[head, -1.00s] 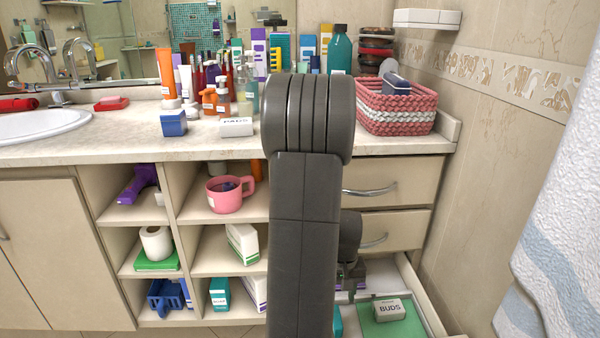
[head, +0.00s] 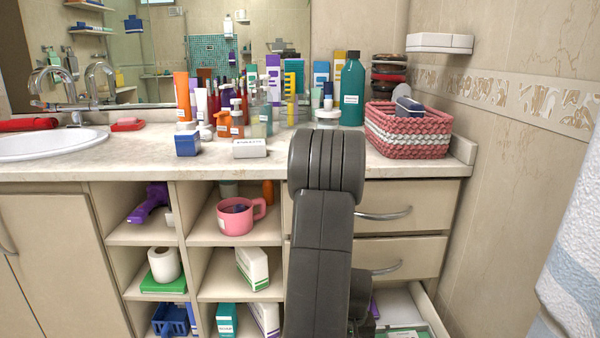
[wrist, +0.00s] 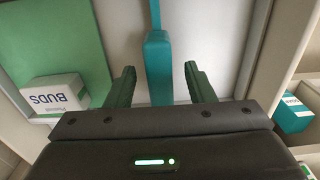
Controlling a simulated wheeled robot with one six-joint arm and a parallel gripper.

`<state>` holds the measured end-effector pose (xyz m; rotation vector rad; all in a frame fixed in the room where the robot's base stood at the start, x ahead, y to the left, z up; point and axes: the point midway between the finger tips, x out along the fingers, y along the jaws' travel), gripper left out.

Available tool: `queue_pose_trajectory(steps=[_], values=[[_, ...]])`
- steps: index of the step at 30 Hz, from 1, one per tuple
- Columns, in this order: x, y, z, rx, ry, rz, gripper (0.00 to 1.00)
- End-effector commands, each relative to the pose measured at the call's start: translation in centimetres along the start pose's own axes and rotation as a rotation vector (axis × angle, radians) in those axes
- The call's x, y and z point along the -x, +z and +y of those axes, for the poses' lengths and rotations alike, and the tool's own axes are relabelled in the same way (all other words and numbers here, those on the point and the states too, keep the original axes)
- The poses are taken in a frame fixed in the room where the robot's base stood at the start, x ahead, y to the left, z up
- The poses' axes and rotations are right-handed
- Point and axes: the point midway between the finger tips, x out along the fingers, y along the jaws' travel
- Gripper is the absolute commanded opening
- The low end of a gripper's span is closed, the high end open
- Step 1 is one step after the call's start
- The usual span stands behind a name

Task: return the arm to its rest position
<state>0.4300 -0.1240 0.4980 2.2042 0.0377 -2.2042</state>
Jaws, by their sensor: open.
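My gripper (wrist: 159,88) is open in the wrist view, with its two fingers apart and nothing held between them. Beyond the fingers is the open drawer, with a pale floor (wrist: 122,27). A teal object (wrist: 158,65) lies there, in line with the gap between the fingers.
The open bottom drawer (head: 408,302) juts out at lower right. The countertop (head: 110,158) carries several bottles, a blue box (head: 187,143), a white box (head: 249,148) and a woven basket (head: 408,135). A towel (head: 570,250) hangs at right. Open shelves hold a pink mug (head: 235,218).

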Motion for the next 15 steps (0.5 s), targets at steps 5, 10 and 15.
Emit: queue_pose_trajectory(steps=[5, 10, 15], values=[[-0.1, 0.0, 0.0, 0.000, 0.000, 0.000, 0.49], [-0.9, 0.0, 0.0, 0.000, 0.000, 0.000, 0.49], [1.5, -0.1, 0.0, 0.000, 0.001, 0.004, 0.49]])
